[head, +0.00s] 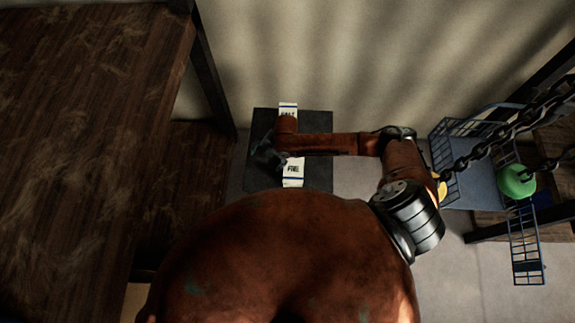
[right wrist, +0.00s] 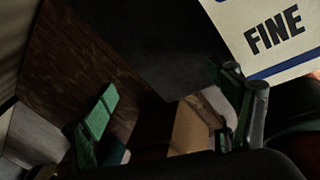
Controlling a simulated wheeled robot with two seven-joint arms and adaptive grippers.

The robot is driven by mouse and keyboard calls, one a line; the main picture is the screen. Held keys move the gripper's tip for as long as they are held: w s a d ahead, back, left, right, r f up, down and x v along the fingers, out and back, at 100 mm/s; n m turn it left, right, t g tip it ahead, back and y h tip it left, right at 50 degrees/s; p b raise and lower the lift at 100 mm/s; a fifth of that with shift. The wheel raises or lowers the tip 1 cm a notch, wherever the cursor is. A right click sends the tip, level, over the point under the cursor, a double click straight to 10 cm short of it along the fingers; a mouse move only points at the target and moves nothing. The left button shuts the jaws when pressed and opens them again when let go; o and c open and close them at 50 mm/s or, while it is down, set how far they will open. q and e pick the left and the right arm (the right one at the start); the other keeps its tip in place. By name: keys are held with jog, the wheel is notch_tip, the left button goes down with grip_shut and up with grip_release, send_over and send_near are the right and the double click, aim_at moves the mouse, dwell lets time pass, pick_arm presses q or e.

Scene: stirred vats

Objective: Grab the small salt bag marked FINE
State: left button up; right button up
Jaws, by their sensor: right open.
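A white salt bag marked FINE (head: 293,173) with blue bands lies on a dark square surface (head: 318,177). My right gripper (head: 266,153) is just left of the bag. In the right wrist view, my right gripper (right wrist: 168,105) is open, with green-padded fingers apart and nothing visibly held. The FINE bag (right wrist: 272,38) fills the upper right there, by the right finger; contact is unclear. My left gripper is not in view.
A large brown wooden table (head: 85,120) stands at the left, with dark metal legs. At the right are a blue wire basket (head: 470,185), a green round object (head: 516,181) and hanging chains (head: 500,133). A pale wall is behind the dark surface.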

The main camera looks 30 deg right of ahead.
jog(key=w+d+r+n, duration=0.1)
jog(key=w+d+n, duration=0.1)
notch_tip(320, 180, up, 2)
jog(key=n+g+h+b, duration=0.1)
jog(key=n+h+b, duration=0.1)
jog(key=n+h, duration=0.1)
send_over(294, 161)
jog(key=a, duration=0.1)
jog(key=shift+w+a+r, duration=0.1)
jog(key=shift+w+r, duration=0.1)
jog(key=shift+w, duration=0.05)
jog(key=shift+s+d+f+g, duration=0.2)
jog(key=shift+f+g, duration=0.05)
jog(key=shift+g, duration=0.05)
jog(key=shift+s+d+f+p, duration=0.1)
jog(key=shift+d+f+p, duration=0.1)
jog(key=shift+f, duration=1.6)
jog(key=shift+d+f+p, duration=0.15)
jog(key=shift+f, duration=1.6)
jog(key=shift+c, duration=0.5)
jog(key=c, duration=2.1)
jog(key=shift+r, duration=0.1)
